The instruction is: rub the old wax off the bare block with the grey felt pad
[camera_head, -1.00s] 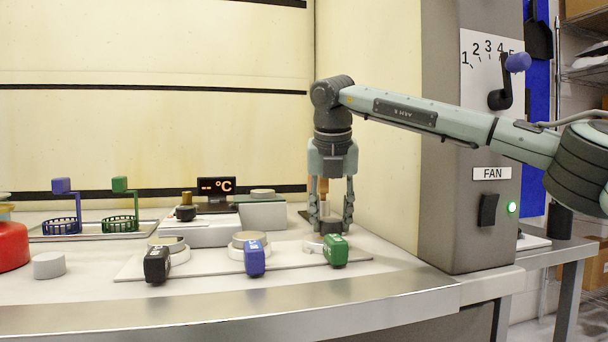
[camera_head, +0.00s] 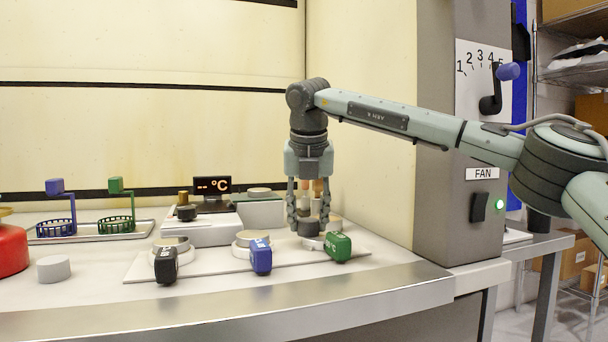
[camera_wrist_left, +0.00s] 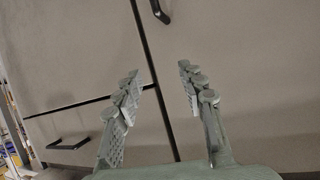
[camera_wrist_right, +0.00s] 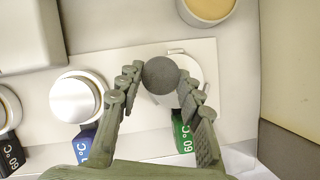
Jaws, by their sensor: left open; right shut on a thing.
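My right gripper (camera_head: 308,222) points straight down, its fingers shut on the dark grey round felt pad (camera_head: 308,228). The right wrist view shows the pad (camera_wrist_right: 160,74) between the fingertips, over the pale round block (camera_wrist_right: 166,99) with the green 60 °C tag (camera_head: 338,246). The pad and fingers hide much of this block's top, and I cannot tell whether the pad touches it. Old wax cannot be made out. My left gripper (camera_wrist_left: 160,85) is open and empty in front of grey cabinet doors, outside the head view.
On the same white board stand blocks with a blue tag (camera_head: 261,256) and a black tag (camera_head: 166,265). A round dish with tan content (camera_wrist_right: 208,8) lies behind. Two baskets on a tray (camera_head: 90,230), a red object (camera_head: 10,248) and a pale cylinder (camera_head: 53,268) are left.

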